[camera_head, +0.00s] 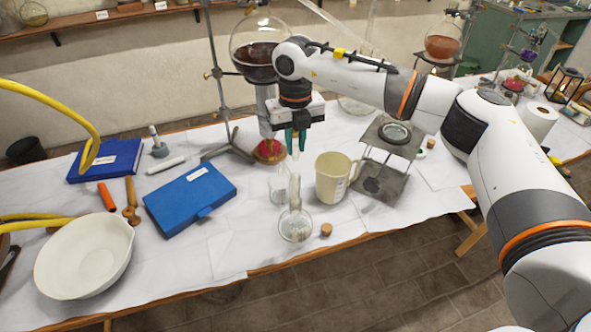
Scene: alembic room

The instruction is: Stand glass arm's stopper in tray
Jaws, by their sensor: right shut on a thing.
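My right gripper (296,148) points down over the middle of the table, with its teal fingers shut on a small pale thing. The fingers mostly hide it, so I cannot tell whether it is the stopper. Below stand a clear glass vessel (282,186) and a round clear flask (295,228) with an upright neck. A small brown cork (326,230) is on the table just right of the flask. I cannot make out a tray for certain. My left gripper is not in view.
A cream jug (333,178) and a metal stand (382,186) are right of the glassware. A large round flask (257,45) on a rod stand is behind the gripper. Blue cases (190,198) and a white bowl (84,256) are at left. White table covering is clear between bowl and flask.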

